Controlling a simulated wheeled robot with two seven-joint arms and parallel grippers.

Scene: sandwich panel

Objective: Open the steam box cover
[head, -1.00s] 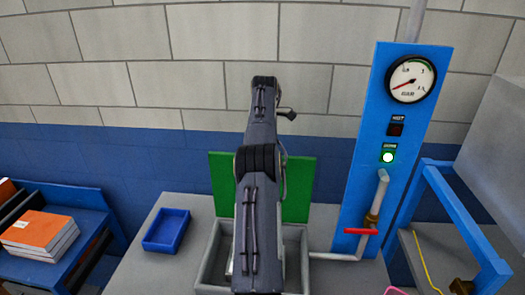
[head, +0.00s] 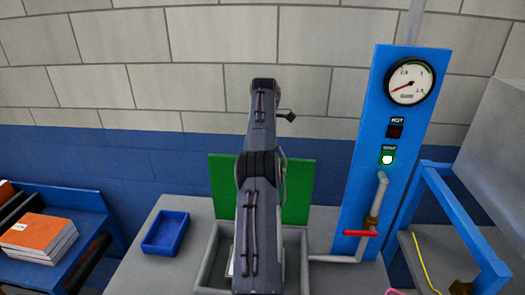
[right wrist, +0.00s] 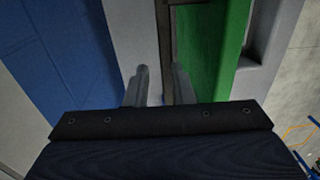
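The steam box (head: 208,258) is a grey open-topped box on the grey table, low in the middle of the head view. Its green cover (head: 298,190) stands raised at the back of the box, with part of the box interior showing. My dark arm rises in front of both and hides their middle; its gripper is hidden in the head view. In the right wrist view, my right gripper (right wrist: 163,85) has its fingers apart with nothing visibly held between them. The green cover (right wrist: 208,45) is just beyond and right of the fingers there. My left gripper is not in view.
A blue panel (head: 352,185) with a gauge (head: 409,82), a lit green lamp (head: 387,158) and a red-handled valve (head: 361,233) stands right of the box. A blue tray (head: 166,232) lies left. A blue shelf with orange books (head: 36,232) is far left.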

